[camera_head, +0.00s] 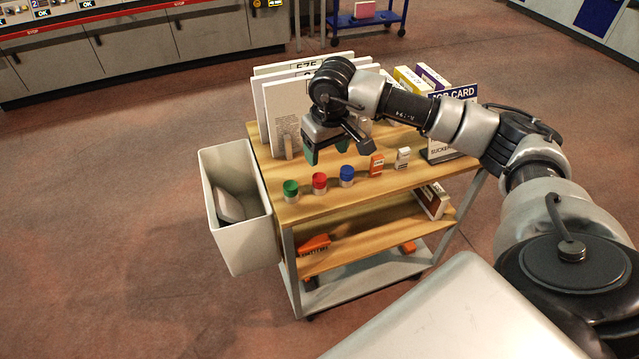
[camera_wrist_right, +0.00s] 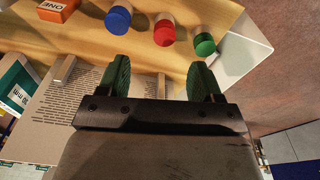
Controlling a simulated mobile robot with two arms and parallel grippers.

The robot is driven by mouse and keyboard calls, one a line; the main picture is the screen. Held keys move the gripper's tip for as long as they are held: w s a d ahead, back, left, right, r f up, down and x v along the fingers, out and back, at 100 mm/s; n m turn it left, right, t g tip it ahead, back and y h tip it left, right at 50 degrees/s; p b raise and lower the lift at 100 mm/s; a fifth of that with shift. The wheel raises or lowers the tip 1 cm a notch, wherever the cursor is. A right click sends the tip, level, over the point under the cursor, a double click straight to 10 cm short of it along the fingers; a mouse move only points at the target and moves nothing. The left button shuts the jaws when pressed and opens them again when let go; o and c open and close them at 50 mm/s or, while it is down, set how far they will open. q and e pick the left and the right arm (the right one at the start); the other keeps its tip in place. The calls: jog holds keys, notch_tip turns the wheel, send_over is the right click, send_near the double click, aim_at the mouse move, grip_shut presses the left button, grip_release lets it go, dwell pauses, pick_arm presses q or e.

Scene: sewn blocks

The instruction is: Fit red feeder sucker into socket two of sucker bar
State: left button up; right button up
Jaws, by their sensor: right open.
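The red feeder sucker (camera_head: 319,182) stands upright on the cart's wooden top, a red cap on a pale base, between a green sucker (camera_head: 290,188) and a blue sucker (camera_head: 346,174). In the right wrist view the red sucker (camera_wrist_right: 164,31) is beyond the fingertips, roughly between them across the picture. My right gripper (camera_head: 338,152) is open and empty, above the cart top, on the far side of the suckers. It also shows in the right wrist view (camera_wrist_right: 160,78). I cannot make out the sucker bar or its socket two. My left gripper is not in view.
An orange box (camera_head: 376,164) and a white box (camera_head: 402,158) stand right of the suckers. Upright white boards (camera_head: 283,117) stand behind the gripper. A job card sign (camera_head: 452,97) is at right. A pale bin (camera_head: 243,225) hangs at the cart's left side.

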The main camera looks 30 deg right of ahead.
aim_at(320, 178)
jog(key=f, duration=0.3)
jog(key=w+f, duration=0.1)
jog(key=f, duration=0.5)
jog(key=shift+w+a+f+p, duration=0.2)
jog(key=shift+w+a+p, duration=0.05)
jog(key=shift+a+p, duration=0.05)
jog(key=c, duration=1)
